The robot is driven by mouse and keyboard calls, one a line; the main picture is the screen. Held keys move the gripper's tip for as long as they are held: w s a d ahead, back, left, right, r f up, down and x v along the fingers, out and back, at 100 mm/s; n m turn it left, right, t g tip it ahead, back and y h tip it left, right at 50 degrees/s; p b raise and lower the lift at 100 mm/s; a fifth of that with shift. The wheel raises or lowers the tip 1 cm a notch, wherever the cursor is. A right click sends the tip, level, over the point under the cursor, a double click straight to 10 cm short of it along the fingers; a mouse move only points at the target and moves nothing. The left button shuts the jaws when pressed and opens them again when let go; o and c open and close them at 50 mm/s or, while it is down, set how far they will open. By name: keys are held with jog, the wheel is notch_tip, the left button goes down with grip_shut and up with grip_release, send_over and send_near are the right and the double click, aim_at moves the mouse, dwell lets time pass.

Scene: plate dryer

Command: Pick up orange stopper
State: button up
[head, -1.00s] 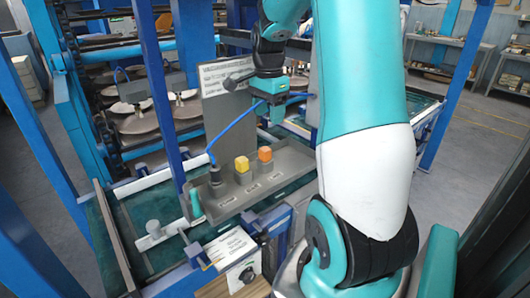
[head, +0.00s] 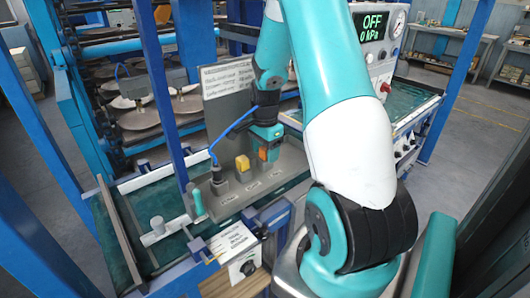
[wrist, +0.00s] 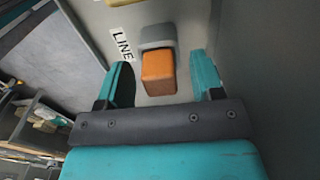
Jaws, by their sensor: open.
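The orange stopper (wrist: 159,74) is a small block in a grey holder, beside a label reading "LINE" in the wrist view. In the head view the orange stopper (head: 263,154) shows just below my gripper (head: 265,140), partly covered by it. In the wrist view my gripper (wrist: 164,84) is open, with one teal finger on each side of the stopper. I see gaps between the stopper and both fingers. I cannot tell how far down the fingers reach along it.
A yellow stopper (head: 242,163) stands left of the orange one on the grey tray (head: 285,177). A dark fitting with a blue hose (head: 231,129) stands further left. A grey sign panel (head: 225,100) rises behind. A gauge box (head: 378,45) reads "OFF 0 kPa".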

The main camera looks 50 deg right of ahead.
jog(key=c, duration=1)
